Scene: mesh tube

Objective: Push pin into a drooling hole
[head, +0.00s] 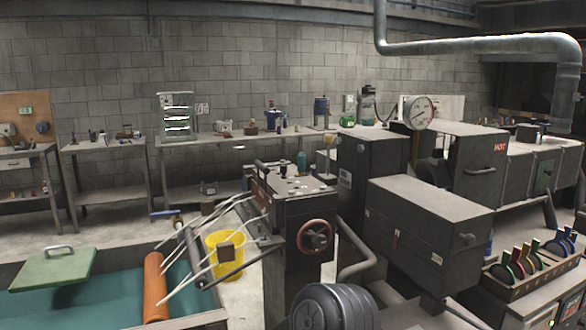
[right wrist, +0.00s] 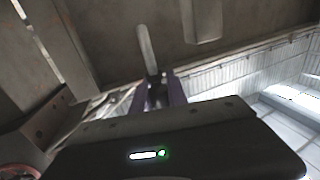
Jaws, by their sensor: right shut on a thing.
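In the right wrist view my right gripper (right wrist: 158,82) has purple fingers shut on a slim grey pin (right wrist: 147,45). The pin points up toward a dull metal surface; I cannot tell whether it touches anything. Pale strands (head: 205,268) slant down left from the front of a dark machine (head: 300,215) in the head view. The hole they come from is too small to make out.
A yellow bucket (head: 232,268) stands below the strands. Left are an orange roller (head: 156,288), a teal trough (head: 90,300) and a green lid (head: 52,269). The machine carries a red handwheel (head: 315,236). Dark housings (head: 425,225) crowd the right, with a tool rack (head: 530,262).

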